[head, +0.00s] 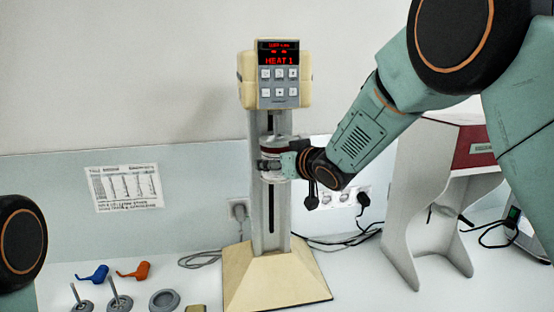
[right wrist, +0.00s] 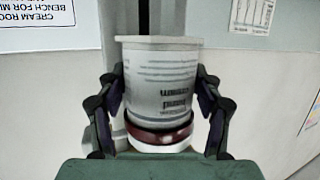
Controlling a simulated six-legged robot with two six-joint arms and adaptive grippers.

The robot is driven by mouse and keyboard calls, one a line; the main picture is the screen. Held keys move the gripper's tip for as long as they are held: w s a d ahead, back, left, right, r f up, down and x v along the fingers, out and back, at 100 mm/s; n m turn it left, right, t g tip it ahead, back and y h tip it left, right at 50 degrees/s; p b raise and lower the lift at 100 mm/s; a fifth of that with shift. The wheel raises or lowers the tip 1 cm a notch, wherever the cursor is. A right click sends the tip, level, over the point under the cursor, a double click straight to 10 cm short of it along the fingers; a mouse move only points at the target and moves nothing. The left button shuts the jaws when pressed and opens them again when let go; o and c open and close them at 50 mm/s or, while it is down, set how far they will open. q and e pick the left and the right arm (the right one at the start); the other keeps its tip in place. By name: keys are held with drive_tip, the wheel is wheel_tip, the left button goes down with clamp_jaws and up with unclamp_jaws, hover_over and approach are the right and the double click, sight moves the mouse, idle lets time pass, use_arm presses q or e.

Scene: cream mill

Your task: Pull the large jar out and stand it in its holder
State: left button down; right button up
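The large jar (head: 274,172) is white and printed, with a dark red band. It is in front of the mill's column, below the control head (head: 275,80), whose red display reads HEAT 1. My right gripper (head: 274,165) has its fingers around the jar. In the right wrist view the jar (right wrist: 165,85) appears upside down, with my right gripper's fingers (right wrist: 165,105) against both sides. A grey ring-shaped dish (head: 164,299) on the bench may be the holder; I cannot tell. My left gripper is out of view; only part of my left arm shows.
Two grey discs with upright rods (head: 119,299), a blue piece (head: 92,274) and an orange piece (head: 134,271) lie left of the mill's cream base (head: 275,280). A white-and-red machine (head: 440,200) stands at right. Cables run along the wall behind.

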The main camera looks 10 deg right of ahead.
sight(276, 180)
drive_tip(key=shift+w+a, duration=0.1)
drive_tip(key=shift+w, duration=0.1)
drive_tip(key=c, duration=0.4)
drive_tip(key=shift+a+r, duration=0.1)
drive_tip(key=shift+c, duration=1.1)
drive_tip(key=shift+s+d+f, duration=0.2)
drive_tip(key=shift+f, duration=0.05)
drive_tip(key=shift+w+a+f+b, duration=0.15)
drive_tip(key=shift+w+f+b, duration=0.05)
drive_tip(key=shift+f+b, duration=0.5)
drive_tip(key=shift+s+f+b, duration=0.2)
drive_tip(key=shift+f+b, duration=0.1)
drive_tip(key=shift+f, duration=0.2)
drive_tip(key=shift+w+f+b, duration=0.15)
drive_tip(key=shift+f+b, duration=0.2)
drive_tip(key=shift+f, duration=0.3)
drive_tip(key=shift+f+b, duration=0.4)
drive_tip(key=shift+f, duration=0.1)
drive_tip(key=s+b, duration=0.1)
drive_tip(key=s, duration=0.9)
drive_tip(key=shift+f, duration=0.35)
